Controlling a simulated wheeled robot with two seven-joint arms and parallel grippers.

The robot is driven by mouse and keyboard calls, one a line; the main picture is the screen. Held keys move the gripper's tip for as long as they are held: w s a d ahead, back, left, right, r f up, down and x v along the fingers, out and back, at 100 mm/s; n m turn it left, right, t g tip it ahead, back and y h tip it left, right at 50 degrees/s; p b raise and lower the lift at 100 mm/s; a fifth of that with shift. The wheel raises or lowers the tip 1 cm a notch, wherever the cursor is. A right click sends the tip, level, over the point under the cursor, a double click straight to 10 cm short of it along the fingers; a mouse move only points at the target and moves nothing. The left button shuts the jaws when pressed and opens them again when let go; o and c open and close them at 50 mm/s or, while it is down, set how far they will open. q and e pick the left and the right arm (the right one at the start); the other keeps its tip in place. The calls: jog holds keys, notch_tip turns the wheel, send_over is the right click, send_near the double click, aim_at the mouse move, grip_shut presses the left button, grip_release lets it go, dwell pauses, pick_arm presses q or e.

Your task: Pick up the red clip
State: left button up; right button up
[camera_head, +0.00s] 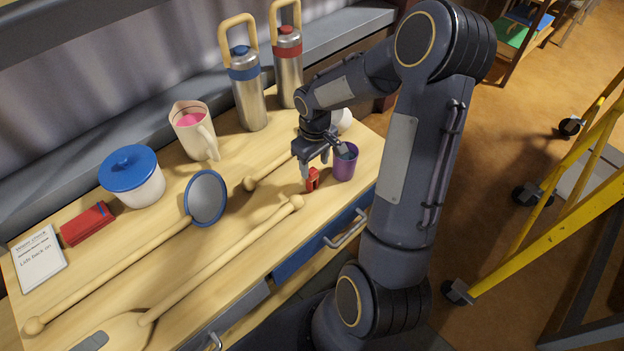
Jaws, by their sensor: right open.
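The red clip (312,180) stands on the wooden table (270,165) near its right end, close to a purple cup (345,163). My right gripper (324,172) is open and points down just over the clip. Its fingers are close around or beside the clip; I cannot tell whether they touch it. My left gripper is not in view.
Long wooden sticks and a round blue-rimmed mirror (206,198) lie left of the clip. A blue-lidded tub (132,176), a pitcher (194,131), two steel flasks (247,88), a red case (87,224) and a note card (38,259) are farther left and behind. A yellow cart stands right.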

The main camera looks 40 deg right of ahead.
aim_at(312, 171)
jog(key=f, duration=0.5)
jog(key=shift+a+f+b, duration=0.35)
jog(key=shift+f+b, duration=0.05)
jog(key=c, duration=1)
jog(key=shift+r, duration=0.15)
